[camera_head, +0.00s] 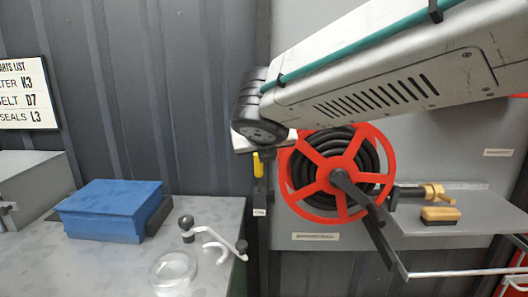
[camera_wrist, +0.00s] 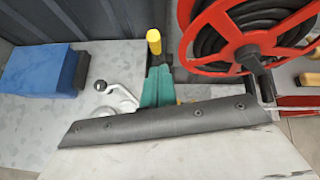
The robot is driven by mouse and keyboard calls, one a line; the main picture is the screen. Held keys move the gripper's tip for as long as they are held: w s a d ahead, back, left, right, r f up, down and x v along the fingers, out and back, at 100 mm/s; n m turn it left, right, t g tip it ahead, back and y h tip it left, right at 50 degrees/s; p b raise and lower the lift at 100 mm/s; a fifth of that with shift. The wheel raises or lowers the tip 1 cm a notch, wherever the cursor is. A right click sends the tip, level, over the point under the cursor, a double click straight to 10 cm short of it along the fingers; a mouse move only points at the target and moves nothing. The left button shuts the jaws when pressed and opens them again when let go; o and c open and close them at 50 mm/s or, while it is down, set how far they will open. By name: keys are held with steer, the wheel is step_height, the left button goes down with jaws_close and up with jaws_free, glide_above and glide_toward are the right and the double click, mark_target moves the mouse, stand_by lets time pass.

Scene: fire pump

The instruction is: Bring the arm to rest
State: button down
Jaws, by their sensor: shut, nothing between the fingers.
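My arm's large grey link, with a teal cable along it, crosses the upper right of the head view and ends in a dark joint. My gripper is hidden behind this arm in the head view. In the wrist view, its teal fingers (camera_wrist: 156,87) show beyond the dark edge of my wrist, shut and empty. They point towards a yellow-handled part (camera_wrist: 154,40), apparently apart from it. The yellow handle also shows in the head view (camera_head: 258,164), just below my wrist.
A red hose reel (camera_head: 335,172) is mounted close to the right of my wrist. Below left, a grey bench (camera_head: 110,268) holds a blue box (camera_head: 110,208), a metal crank (camera_head: 210,236) and a clear round dish (camera_head: 173,270). A brush (camera_head: 440,214) lies on the right shelf.

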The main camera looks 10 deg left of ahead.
steer(key=s+d+f+m+g+h, duration=0.2)
steer(key=s+d+f+m+g, duration=0.15)
steer(key=d+m, duration=0.7)
steer(key=s+d+f+m+g+h, duration=0.25)
steer(key=s+d+f+m, duration=0.25)
steer(key=d+m, duration=0.55)
steer(key=s+d+f+m+g+y, duration=0.1)
steer(key=s+d+f+m+g, duration=0.2)
steer(key=s+d+m, duration=1.5)
steer(key=shift+s+d+f+m+y, duration=0.25)
steer(key=shift+s+d+m+y, duration=0.1)
steer(key=shift+d+m, duration=0.7)
